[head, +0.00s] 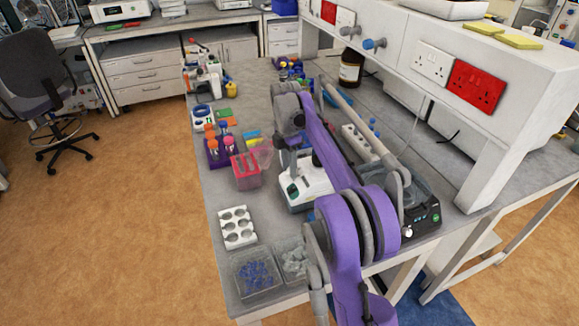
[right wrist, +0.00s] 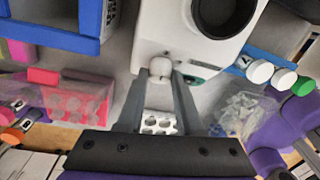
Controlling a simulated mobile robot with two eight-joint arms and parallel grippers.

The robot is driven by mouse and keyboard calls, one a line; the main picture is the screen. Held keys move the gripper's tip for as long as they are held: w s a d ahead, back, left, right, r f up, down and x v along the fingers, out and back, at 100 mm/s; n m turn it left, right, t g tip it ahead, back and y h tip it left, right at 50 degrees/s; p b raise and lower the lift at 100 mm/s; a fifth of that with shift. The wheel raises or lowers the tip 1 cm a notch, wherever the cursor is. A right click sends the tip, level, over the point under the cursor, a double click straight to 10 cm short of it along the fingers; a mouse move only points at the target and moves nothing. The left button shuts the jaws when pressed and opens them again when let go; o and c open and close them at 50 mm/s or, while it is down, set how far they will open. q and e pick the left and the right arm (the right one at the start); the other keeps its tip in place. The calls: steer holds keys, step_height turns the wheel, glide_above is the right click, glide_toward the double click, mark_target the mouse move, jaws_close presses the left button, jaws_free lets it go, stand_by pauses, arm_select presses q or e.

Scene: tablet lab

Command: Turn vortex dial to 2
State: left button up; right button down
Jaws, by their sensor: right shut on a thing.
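The white vortex mixer (head: 310,186) stands on the grey bench, partly hidden behind my right arm in the head view. In the right wrist view its white body (right wrist: 178,38) fills the top middle, with a dark round cup (right wrist: 224,12) on top. The small pale dial (right wrist: 160,67) is on its front side. My right gripper (right wrist: 160,74) has its two grey fingers on either side of the dial, shut on it. The dial's number marks are too small to read. My left gripper is in neither view.
A pink rack (head: 245,172) stands left of the mixer. A white holed rack (head: 237,228) and clear trays, one with blue pieces (head: 256,275), lie at the front. A black-fronted device (head: 424,216) is at the right. A white shelf (head: 505,125) overhangs the bench's right side.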

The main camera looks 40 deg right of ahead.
steer(key=shift+m, duration=0.3)
steer(key=m+t, duration=0.1)
steer(key=m, duration=0.1)
steer(key=m+t+h, duration=0.1)
steer(key=m+t, duration=0.1)
steer(key=shift+s+a+h+b, duration=0.15)
steer(key=shift+s+h+b, duration=0.05)
steer(key=shift+h+b, duration=0.1)
steer(key=m+t+h, duration=0.1)
steer(key=m, duration=0.1)
steer(key=m+t+h, duration=0.1)
steer(key=m, duration=0.1)
steer(key=shift+s+a+f+m+t+b, duration=0.1)
steer(key=shift+a+m+t+b, duration=0.05)
steer(key=shift+m+t+b, duration=0.2)
steer(key=shift+m+h, duration=0.25)
steer(key=shift+h, duration=0.05)
steer(key=c, duration=0.6)
jaws_free()
steer(key=shift+o, duration=0.2)
steer(key=v, duration=1)
steer(key=shift+r, duration=0.35)
